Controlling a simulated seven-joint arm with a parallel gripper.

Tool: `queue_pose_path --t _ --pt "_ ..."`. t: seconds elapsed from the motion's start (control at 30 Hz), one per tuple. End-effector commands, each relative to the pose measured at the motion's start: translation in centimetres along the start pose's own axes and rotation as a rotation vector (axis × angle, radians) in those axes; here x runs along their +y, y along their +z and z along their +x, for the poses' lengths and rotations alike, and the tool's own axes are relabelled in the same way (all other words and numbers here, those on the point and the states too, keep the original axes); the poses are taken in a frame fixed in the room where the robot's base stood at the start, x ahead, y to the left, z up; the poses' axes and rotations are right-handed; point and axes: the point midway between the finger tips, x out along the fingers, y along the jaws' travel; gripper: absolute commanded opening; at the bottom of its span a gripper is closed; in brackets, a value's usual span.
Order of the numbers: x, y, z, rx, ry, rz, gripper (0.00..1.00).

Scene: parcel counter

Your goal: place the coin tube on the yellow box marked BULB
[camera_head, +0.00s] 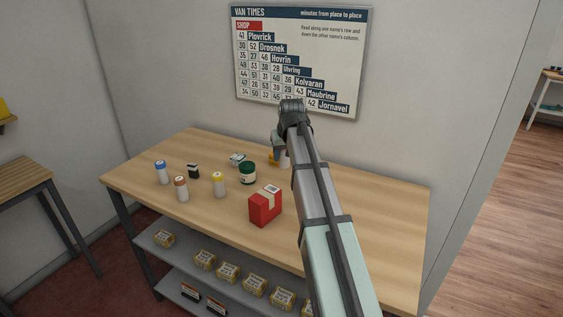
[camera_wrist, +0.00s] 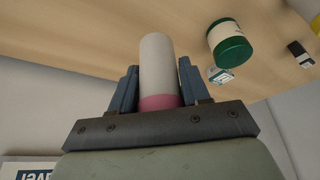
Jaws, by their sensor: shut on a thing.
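My gripper (camera_head: 280,148) is over the back of the wooden counter and is shut on a white coin tube (camera_head: 285,160). In the wrist view the coin tube (camera_wrist: 157,68) has a pink end near the palm and sits between the two blue-grey fingers (camera_wrist: 158,80). Its white end points away from the palm. A small yellow thing (camera_head: 272,158) shows just left of the held tube, mostly hidden by my gripper. I cannot read a BULB mark on it or tell whether it is the yellow box.
A green jar (camera_head: 247,173), a red box (camera_head: 265,206), a small dark item (camera_head: 193,171) and a small white-green packet (camera_head: 237,159) stand on the counter. White tubes with blue (camera_head: 162,172), brown (camera_head: 181,189) and yellow (camera_head: 218,185) caps stand left. Several yellowish boxes (camera_head: 228,272) fill the shelf below.

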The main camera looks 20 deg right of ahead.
Motion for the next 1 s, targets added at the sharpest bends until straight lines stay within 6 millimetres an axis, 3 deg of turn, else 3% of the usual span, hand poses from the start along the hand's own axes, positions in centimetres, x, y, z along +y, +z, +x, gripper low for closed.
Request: queue_pose_path --t 0.13,0.4,0.6,0.7,1.0 --pt "1.1 -2.9 -0.2 0.0 0.004 0.01 0.06" --pt "2.3 -12.4 0.6 0.0 -0.007 -0.016 0.06" --pt "2.2 -17.6 1.1 0.0 -0.049 -0.119 0.06" --pt "1.8 -18.5 1.1 0.0 -0.079 -0.19 0.06" --pt "1.5 -17.8 1.5 0.0 -0.125 -0.298 0.06"
